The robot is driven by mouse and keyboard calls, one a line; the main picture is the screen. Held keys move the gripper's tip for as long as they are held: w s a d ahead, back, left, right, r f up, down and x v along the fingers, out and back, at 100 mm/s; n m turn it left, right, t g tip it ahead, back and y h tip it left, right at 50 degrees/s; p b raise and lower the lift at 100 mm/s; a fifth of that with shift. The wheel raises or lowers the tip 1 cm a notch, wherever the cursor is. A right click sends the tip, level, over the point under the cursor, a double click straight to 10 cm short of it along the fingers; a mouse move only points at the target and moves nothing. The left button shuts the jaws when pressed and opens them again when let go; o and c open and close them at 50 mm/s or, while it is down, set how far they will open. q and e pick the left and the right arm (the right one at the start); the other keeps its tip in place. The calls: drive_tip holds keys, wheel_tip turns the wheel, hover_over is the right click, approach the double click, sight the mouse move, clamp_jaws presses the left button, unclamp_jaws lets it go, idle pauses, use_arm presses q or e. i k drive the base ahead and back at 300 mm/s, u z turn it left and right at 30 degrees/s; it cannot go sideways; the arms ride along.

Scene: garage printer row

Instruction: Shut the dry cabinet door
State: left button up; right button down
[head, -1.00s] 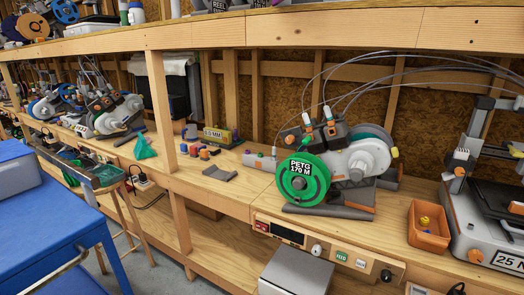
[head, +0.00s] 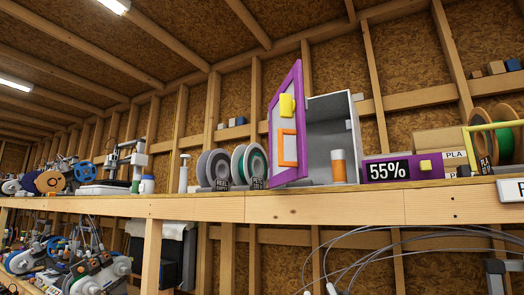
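The dry cabinet (head: 333,112) stands on the upper wooden shelf, right of the middle of the head view. It is a pale box with a grey inside. Its purple-framed door (head: 301,88) is swung open on the left side, standing out toward the front. The door carries a yellow block (head: 287,106) and an orange square handle (head: 287,147). An orange and white cylinder (head: 338,165) stands at the cabinet's open front. A purple panel reading 55% (head: 402,168) sits just right of the cabinet. Neither of my grippers is in view.
The upper shelf (head: 290,206) runs across the view. Left of the door stand grey spools (head: 213,168) and a white bottle (head: 184,173). At the right are a yellow rack with spools (head: 495,145) and cardboard boxes (head: 445,142). Thin tubes (head: 370,240) arch below the shelf.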

sight(283, 132)
drive_tip(key=u, duration=1.95)
drive_tip(key=i, duration=1)
drive_tip(key=z, duration=2.6)
